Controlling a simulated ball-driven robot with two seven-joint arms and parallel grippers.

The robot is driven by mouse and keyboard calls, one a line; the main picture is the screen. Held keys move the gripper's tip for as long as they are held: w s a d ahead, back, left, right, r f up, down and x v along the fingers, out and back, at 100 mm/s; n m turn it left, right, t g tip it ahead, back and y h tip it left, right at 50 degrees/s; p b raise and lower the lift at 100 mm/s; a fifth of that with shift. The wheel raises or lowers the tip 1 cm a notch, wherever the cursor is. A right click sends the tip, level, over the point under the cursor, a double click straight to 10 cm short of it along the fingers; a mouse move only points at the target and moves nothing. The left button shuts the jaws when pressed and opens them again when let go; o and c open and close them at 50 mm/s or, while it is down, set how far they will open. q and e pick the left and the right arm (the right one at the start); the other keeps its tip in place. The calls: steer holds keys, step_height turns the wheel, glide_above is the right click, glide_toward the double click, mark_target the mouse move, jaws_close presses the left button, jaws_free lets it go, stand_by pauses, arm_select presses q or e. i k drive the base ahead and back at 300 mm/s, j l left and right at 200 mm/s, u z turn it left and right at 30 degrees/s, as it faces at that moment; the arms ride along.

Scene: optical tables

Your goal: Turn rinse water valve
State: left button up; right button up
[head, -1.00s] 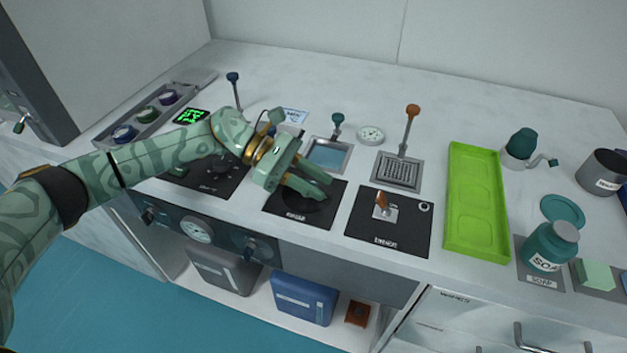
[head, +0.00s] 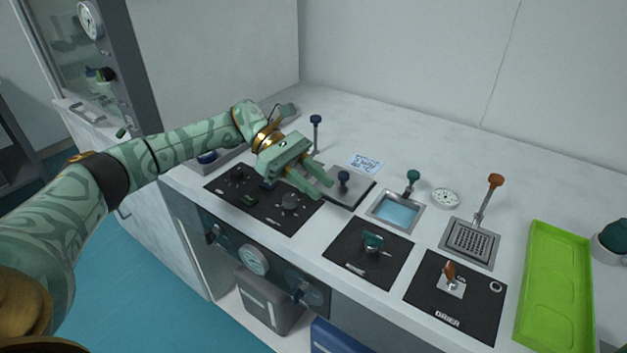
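A teal valve handle (head: 373,242) stands on a black panel (head: 350,262) in the middle of the counter. The panel's label is too small to read surely. A small basin of blue water (head: 396,211) lies behind it, with a teal-knobbed lever (head: 412,180) at its back. My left gripper (head: 320,186) is up and to the left of the teal handle, apart from it. Its two fingers are spread with nothing seen between them, close to a blue-knobbed grey plate (head: 352,192). My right gripper is out of view.
A black control panel with knobs (head: 262,200) lies below the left gripper. A drier panel with an orange-brown handle (head: 450,276), a drain grate (head: 470,242) with an orange-topped lever, and a green tray (head: 556,290) stand to the right. A gauge (head: 445,197) sits behind.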

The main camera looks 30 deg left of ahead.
mark_target(374, 240)
steer(key=k, duration=1)
